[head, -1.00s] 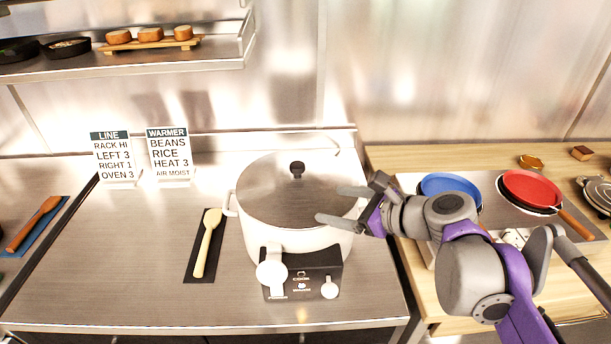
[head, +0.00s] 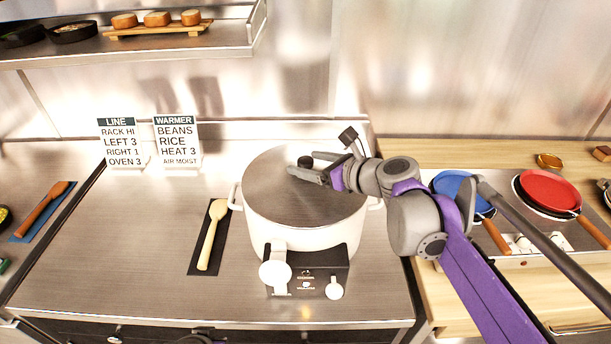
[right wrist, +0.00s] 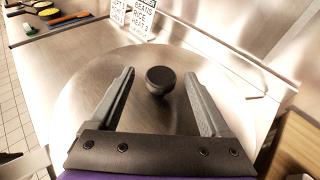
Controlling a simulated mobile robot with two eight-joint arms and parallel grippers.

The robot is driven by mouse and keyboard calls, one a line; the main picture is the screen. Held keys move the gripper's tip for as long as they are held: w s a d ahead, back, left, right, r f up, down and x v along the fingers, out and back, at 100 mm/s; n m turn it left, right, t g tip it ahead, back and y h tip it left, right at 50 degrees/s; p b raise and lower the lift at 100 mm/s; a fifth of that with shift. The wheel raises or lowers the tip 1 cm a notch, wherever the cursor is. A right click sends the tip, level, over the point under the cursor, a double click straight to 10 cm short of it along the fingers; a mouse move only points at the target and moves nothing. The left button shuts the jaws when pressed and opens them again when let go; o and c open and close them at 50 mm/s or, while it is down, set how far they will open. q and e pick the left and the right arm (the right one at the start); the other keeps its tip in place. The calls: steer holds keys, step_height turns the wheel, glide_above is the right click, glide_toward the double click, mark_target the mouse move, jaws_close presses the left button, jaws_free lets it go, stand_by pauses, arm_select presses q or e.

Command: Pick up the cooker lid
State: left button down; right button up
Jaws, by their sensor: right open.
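The white cooker (head: 300,237) stands on the steel counter with its round metal lid (head: 280,200) on top. The lid also fills the middle of the right wrist view (right wrist: 90,85). The lid's black knob (head: 305,161) shows in the right wrist view (right wrist: 160,80) between and slightly beyond the open fingers. My right gripper (head: 305,172) is open over the lid, with its fingers on either side of the line to the knob. In the right wrist view the gripper (right wrist: 160,97) holds nothing. My left gripper is not in view.
A pale spoon (head: 212,235) lies on a dark mat left of the cooker. Two sign cards (head: 176,142) stand behind. A shelf (head: 130,50) hangs at upper left. A blue pan (head: 462,190) and a red pan (head: 549,189) sit at right.

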steer(key=shift+x, duration=0.85)
jaws_close()
